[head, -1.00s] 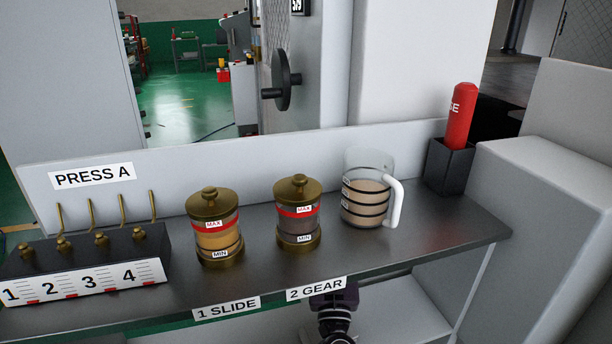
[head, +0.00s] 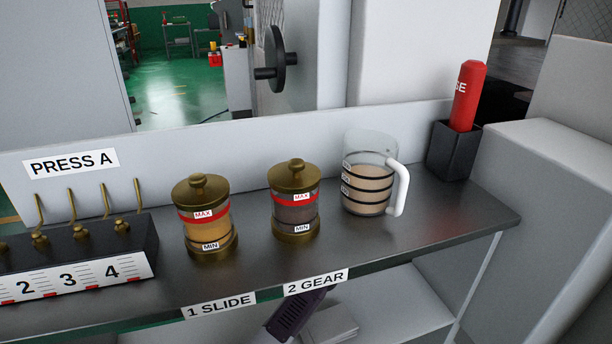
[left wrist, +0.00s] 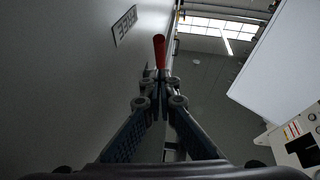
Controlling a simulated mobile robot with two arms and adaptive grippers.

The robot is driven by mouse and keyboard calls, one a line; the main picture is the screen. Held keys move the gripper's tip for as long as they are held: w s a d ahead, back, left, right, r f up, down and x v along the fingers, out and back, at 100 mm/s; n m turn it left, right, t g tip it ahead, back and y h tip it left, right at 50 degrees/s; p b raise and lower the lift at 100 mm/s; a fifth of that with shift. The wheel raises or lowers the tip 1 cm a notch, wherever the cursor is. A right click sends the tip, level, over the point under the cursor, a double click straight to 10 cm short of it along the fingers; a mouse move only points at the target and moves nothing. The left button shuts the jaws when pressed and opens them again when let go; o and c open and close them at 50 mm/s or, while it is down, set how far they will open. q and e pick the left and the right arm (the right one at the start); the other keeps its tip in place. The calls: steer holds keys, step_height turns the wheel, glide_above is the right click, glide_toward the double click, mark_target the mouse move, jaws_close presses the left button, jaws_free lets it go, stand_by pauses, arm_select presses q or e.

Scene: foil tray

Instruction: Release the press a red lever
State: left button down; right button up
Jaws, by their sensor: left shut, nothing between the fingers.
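In the left wrist view my left gripper (left wrist: 162,84) is shut and empty, its fingertips meeting in the middle. A slim red rod (left wrist: 159,48), which looks like a lever grip, shows just beyond the fingertips. Whether they touch it I cannot tell. In the head view a red cylinder (head: 467,96) with letters ending in "SE" stands tilted in a black holder (head: 453,151) at the shelf's right end. I cannot tell whether it is the same thing as the rod. A "PRESS A" sign (head: 71,163) is on the back panel. My right gripper is not seen.
The metal shelf (head: 405,238) carries two brass-lidded jars, one amber (head: 206,232) and one dark (head: 296,213), a clear jug (head: 368,184) and a numbered block (head: 85,274) with brass hooks. A dark part (head: 295,316) shows below the shelf edge.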

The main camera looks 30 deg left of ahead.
arm_select(q)
steer(key=shift+w+a+f+b, duration=0.35)
steer(key=shift+w+a, duration=0.2)
steer(key=shift+w, duration=0.15)
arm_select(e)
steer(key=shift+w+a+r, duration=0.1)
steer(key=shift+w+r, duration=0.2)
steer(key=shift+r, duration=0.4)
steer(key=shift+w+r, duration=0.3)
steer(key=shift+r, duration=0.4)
arm_select(q)
steer(key=shift+w+a+f+p, duration=0.7)
steer(key=shift+w+a+f, duration=0.1)
steer(key=shift+a+f, duration=0.15)
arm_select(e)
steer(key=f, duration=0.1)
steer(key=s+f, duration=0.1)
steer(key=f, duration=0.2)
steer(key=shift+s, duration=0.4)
